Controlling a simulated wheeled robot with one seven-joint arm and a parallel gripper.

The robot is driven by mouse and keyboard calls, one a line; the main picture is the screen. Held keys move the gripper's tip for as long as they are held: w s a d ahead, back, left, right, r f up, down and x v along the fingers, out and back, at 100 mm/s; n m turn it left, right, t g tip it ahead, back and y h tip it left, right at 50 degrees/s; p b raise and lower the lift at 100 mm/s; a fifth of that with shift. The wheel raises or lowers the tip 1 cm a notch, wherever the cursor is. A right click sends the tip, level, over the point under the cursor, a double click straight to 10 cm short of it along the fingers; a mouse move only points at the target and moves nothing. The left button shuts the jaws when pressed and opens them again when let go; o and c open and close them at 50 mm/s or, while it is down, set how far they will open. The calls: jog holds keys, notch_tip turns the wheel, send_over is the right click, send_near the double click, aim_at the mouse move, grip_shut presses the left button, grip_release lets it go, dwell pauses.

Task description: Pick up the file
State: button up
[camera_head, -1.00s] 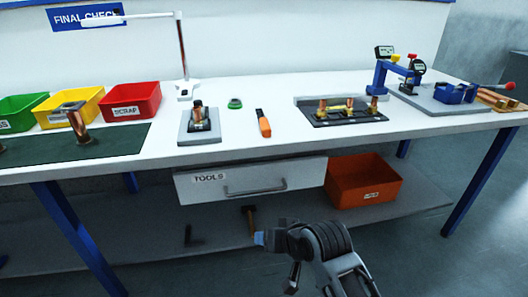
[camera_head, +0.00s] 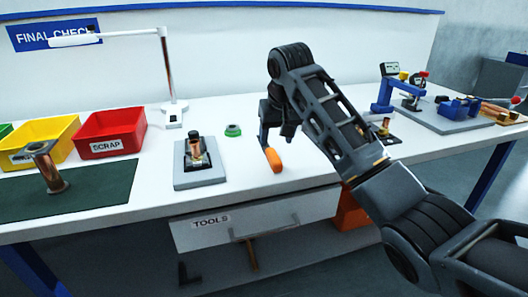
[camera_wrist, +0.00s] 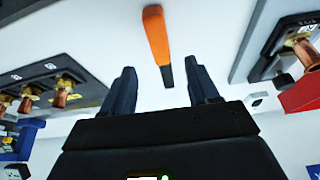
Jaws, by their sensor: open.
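The file (camera_head: 273,160) lies on the white bench, its orange handle toward the front edge. In the wrist view the orange handle (camera_wrist: 156,35) shows at the top centre, with a short dark end pointing toward me. My gripper (camera_head: 266,132) is above the bench at the file's far end and hides that end in the head view. In the wrist view my gripper (camera_wrist: 160,72) is open and empty, and the dark end of the file appears between its two fingertips. I cannot tell the height between them.
A grey stand with a copper part (camera_head: 198,162) and a green ring (camera_head: 233,130) are left of the file. Red (camera_head: 112,136) and yellow (camera_head: 40,142) bins stand further left. A black fixture with copper parts (camera_wrist: 55,85) is partly hidden by my arm in the head view.

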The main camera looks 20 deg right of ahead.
aim_at(273, 153)
jog(key=x, duration=0.7)
jog(key=shift+w, duration=0.2)
jog(key=shift+c, duration=0.3)
grip_shut()
